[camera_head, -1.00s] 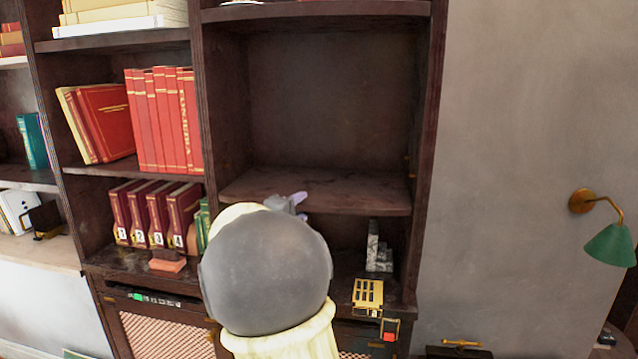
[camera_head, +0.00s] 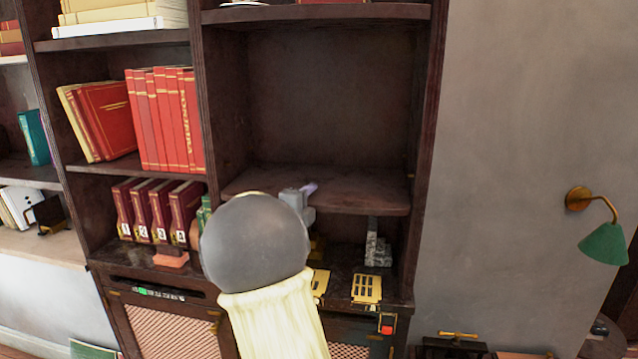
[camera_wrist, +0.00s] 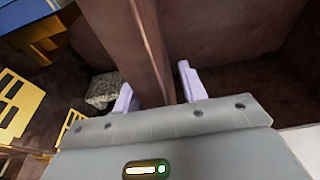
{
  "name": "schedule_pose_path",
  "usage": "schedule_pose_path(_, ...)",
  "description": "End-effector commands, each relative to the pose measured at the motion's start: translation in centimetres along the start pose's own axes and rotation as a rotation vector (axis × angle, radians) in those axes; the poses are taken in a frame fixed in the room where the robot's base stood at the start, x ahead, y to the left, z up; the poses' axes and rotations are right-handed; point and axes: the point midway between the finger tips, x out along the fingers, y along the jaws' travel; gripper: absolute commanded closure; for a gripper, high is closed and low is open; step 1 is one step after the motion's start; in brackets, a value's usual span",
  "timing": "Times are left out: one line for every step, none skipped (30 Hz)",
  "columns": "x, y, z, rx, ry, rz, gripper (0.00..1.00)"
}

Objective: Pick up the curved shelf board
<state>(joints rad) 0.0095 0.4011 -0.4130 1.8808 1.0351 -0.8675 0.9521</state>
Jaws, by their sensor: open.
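The curved shelf board (camera_head: 365,188) is dark brown and spans the right bay of the bookcase, its top bare. In the wrist view, the board (camera_wrist: 135,35) runs down from the top, seen toward its edge. My gripper (camera_wrist: 154,77) is open, with one lilac finger on each side of the board's edge. Gaps seem to show beside the board, but contact is hard to judge. In the head view, my gripper (camera_head: 309,188) is at the board's front edge, left of its middle. My arm hides part of that edge.
A stone bookend (camera_head: 377,247) and a gold slotted piece (camera_head: 367,289) are on the surface below the board. Numbered binders (camera_head: 160,210) and red books (camera_head: 165,120) fill the bay to the left. The space above the board is empty.

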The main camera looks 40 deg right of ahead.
Motion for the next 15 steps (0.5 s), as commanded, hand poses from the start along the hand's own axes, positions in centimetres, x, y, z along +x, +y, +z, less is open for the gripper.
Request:
schedule_pose_path(-0.02, 0.02, 0.00, 0.000, 0.000, 0.000, 0.58)
schedule_pose_path(-0.02, 0.02, 0.00, 0.000, 0.000, 0.000, 0.58)
schedule_pose_path(-0.03, 0.01, 0.00, 0.000, 0.000, 0.000, 0.58)
schedule_pose_path(-0.03, 0.01, 0.00, 0.000, 0.000, 0.000, 0.58)
schedule_pose_path(-0.03, 0.01, 0.00, 0.000, 0.000, 0.000, 0.58)
schedule_pose_path(-0.03, 0.01, 0.00, 0.000, 0.000, 0.000, 0.58)
schedule_pose_path(-0.03, 0.00, 0.00, 0.000, 0.000, 0.000, 0.58)
schedule_pose_path(-0.03, 0.00, 0.00, 0.000, 0.000, 0.000, 0.58)
schedule_pose_path(-0.04, 0.00, 0.00, 0.000, 0.000, 0.000, 0.58)
schedule_pose_path(-0.04, 0.00, -0.01, 0.000, 0.000, 0.000, 0.58)
schedule_pose_path(-0.04, -0.01, 0.00, 0.000, 0.000, 0.000, 0.64)
schedule_pose_path(-0.04, 0.00, -0.01, 0.000, 0.000, 0.000, 0.72)
schedule_pose_path(-0.04, -0.01, -0.01, 0.000, 0.000, 0.000, 0.78)
schedule_pose_path(-0.04, -0.01, 0.00, 0.000, 0.000, 0.000, 0.84)
schedule_pose_path(-0.04, -0.01, 0.00, 0.000, 0.000, 0.000, 0.92)
